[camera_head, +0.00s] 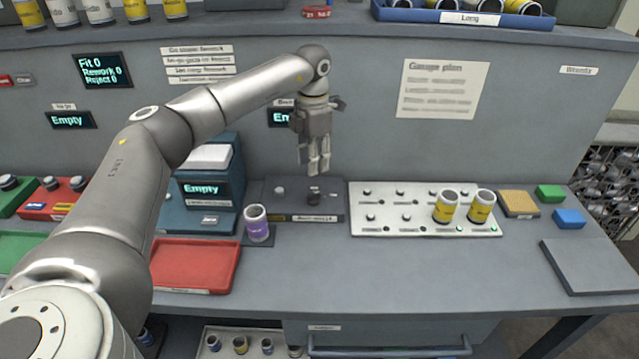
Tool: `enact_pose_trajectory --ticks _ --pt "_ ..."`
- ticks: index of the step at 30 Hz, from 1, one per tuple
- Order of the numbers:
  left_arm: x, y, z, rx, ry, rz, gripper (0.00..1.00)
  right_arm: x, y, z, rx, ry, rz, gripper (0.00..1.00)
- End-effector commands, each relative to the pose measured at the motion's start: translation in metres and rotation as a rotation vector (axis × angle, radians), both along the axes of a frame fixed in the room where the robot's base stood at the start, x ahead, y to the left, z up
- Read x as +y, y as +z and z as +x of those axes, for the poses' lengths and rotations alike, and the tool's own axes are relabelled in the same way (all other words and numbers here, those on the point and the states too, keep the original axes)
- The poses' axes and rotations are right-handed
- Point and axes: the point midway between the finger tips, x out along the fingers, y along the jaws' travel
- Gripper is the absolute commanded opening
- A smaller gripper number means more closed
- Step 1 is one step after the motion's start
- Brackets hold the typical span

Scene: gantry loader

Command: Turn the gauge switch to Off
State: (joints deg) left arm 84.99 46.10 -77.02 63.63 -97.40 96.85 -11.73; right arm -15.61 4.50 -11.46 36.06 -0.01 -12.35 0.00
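A dark grey panel (275,208) lies on the bench near the middle, with small knobs and a label strip along its front edge too blurred to read. A small dark knob (313,198) on it looks like the gauge switch; its setting cannot be read. My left gripper (319,172) points down just above and behind this knob. Its fingertips look close together, with nothing visible between them. It appears apart from the knob, though the exact gap is hard to judge. My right gripper is not in view.
A purple-banded cylinder (257,224) stands left of the panel, beside a blue device (205,190) reading "Empty". A white pegged board (372,228) with two yellow-banded cylinders (446,207) is on the right. A red tray (195,266) lies at front left. Bench front centre is clear.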

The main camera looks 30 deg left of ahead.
Motion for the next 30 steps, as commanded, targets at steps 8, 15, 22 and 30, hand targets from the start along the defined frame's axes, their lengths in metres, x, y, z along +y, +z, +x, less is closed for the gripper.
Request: enact_pose_trajectory --ticks 8,15,22,30 --pt "-0.001 -0.052 -0.002 0.005 -0.001 -0.001 0.33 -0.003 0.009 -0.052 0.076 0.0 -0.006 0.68" --pt "0.0 -0.086 -0.001 0.002 -0.001 0.0 0.33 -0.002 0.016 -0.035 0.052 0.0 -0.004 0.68" --pt "-0.001 -0.097 -0.001 0.0 -0.002 -0.001 0.33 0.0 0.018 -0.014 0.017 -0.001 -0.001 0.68" --pt "-0.001 -0.097 -0.001 0.0 -0.002 -0.001 0.23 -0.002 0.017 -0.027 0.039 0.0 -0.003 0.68"
